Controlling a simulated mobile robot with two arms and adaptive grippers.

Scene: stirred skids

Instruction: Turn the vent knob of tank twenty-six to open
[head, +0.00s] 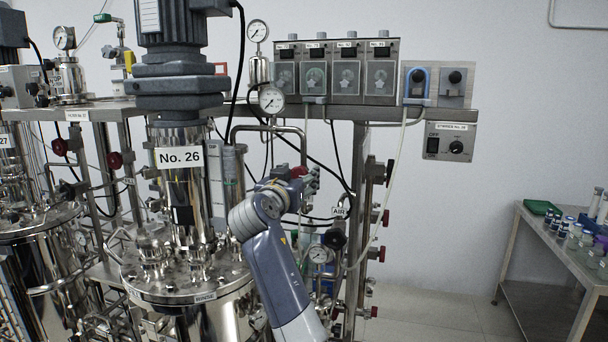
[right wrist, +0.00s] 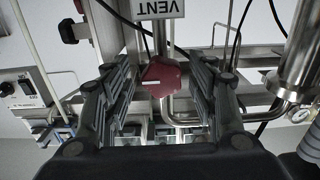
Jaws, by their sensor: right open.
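Tank twenty-six (head: 180,200) is a steel vessel with a "No. 26" label (head: 180,157), left of centre in the head view. Its vent knob (right wrist: 164,82) is red and lobed with a white mark lying about level in the right wrist view. A "VENT" label (right wrist: 161,8) shows upside down above it. My right gripper (right wrist: 160,88) is open, with its fingers on either side of the knob. I cannot tell whether they touch it. In the head view my right gripper (head: 288,190) is beside the tank, and a red knob (head: 299,171) shows just behind it, partly hidden.
Steel pipes, hoses and gauges (head: 271,99) surround the gripper. Further red valve knobs (head: 380,217) stand to the right on the frame. A stirrer control box (head: 450,142) hangs on the right. A bench (head: 540,240) with small bottles stands far right; floor between is clear.

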